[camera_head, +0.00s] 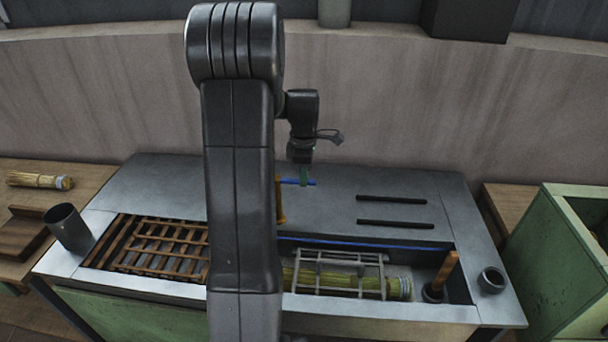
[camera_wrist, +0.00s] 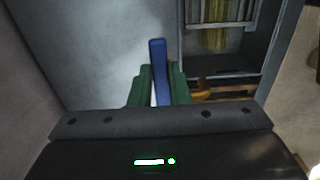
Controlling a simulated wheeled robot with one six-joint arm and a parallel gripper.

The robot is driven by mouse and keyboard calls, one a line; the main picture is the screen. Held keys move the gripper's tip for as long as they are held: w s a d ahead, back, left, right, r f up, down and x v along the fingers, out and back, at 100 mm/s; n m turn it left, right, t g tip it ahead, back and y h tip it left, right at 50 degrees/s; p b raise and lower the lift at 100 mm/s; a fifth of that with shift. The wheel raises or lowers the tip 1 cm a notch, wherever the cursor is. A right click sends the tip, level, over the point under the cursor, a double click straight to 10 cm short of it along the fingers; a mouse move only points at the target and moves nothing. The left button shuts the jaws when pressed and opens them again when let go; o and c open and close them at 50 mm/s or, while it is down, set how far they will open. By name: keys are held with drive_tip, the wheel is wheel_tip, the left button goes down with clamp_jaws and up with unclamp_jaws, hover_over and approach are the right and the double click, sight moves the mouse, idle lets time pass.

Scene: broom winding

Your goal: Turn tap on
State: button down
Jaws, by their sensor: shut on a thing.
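The tap has a blue lever handle (camera_head: 297,182) and a brass-coloured body (camera_head: 281,210), which my arm partly covers in the head view. My gripper (camera_head: 304,176) points down at the handle over the back ledge of the trough. In the wrist view, the green fingers of my gripper (camera_wrist: 160,88) are shut on the blue handle (camera_wrist: 157,58), which sticks out past their tips. A piece of the brass-coloured body (camera_wrist: 205,94) shows to the right of the fingers.
The metal trough bench (camera_head: 160,180) holds a wooden rack (camera_head: 160,245) at left and a straw bundle (camera_head: 400,288) under a metal cage (camera_head: 338,262). A wooden-handled tool (camera_head: 443,272) stands at right. Two dark bars (camera_head: 394,199) lie on the back ledge.

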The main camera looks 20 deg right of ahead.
drive_tip(key=s+a+m+b, duration=0.2)
drive_tip(key=s+a+m, duration=0.2)
drive_tip(key=a+m, duration=0.5)
drive_tip(key=shift+m, duration=3.2)
drive_tip(key=shift+s, duration=0.1)
drive_tip(key=c, duration=1.4)
unclamp_jaws()
drive_tip(key=shift+o, duration=0.2)
